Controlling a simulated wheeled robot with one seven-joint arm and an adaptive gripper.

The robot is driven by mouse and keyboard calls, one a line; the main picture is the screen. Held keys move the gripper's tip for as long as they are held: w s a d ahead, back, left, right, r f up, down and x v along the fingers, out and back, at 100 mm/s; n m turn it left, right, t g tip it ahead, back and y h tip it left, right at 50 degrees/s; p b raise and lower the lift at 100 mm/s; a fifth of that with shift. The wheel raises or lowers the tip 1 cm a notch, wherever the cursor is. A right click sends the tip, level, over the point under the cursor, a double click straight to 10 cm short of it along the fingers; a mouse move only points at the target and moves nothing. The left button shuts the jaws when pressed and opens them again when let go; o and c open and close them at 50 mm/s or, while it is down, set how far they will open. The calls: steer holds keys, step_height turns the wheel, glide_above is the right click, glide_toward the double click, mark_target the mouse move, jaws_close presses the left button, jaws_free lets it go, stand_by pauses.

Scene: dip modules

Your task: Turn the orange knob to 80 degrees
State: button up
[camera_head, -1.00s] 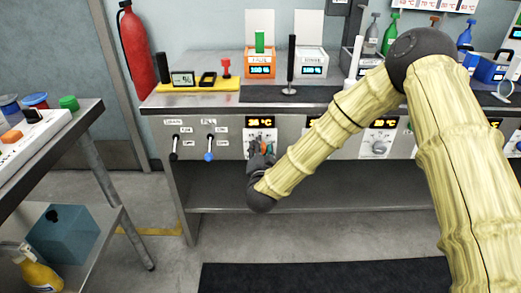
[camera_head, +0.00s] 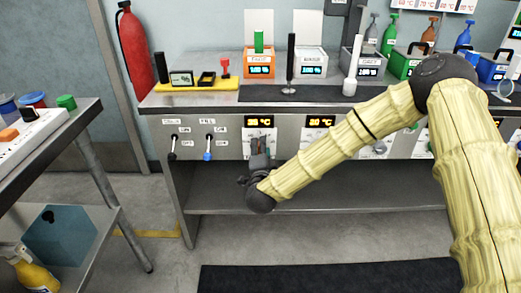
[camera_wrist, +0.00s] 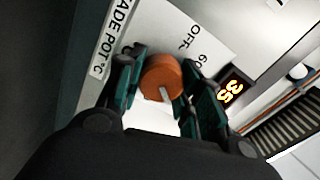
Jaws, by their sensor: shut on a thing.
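The orange knob (camera_wrist: 161,78) shows in the wrist view, with a pale pointer line on its face. It sits on a white dial plate (camera_wrist: 185,32) marked "OFF" and "60". My gripper (camera_wrist: 160,88) is shut on the knob, with one dark green finger on each side. In the head view my gripper (camera_head: 259,148) reaches up to the bench's front panel and hides the knob. The lit display (camera_head: 259,122) above it reads in the thirties °C. It also shows beside the knob in the wrist view (camera_wrist: 231,91).
Two levers (camera_head: 208,148) are on the panel left of my gripper. A second display (camera_head: 320,121) is on the right, its dial hidden behind my arm. The benchtop above holds a yellow tray (camera_head: 205,86) and several boxes. A side table (camera_head: 75,128) stands at the left.

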stand_by(0.3)
steer(key=o, duration=1)
steer(key=shift+o, duration=0.2)
steer(key=shift+s, duration=0.1)
steer(key=s, duration=1.1)
steer(key=shift+s, duration=0.4)
steer(key=shift+f, duration=0.1)
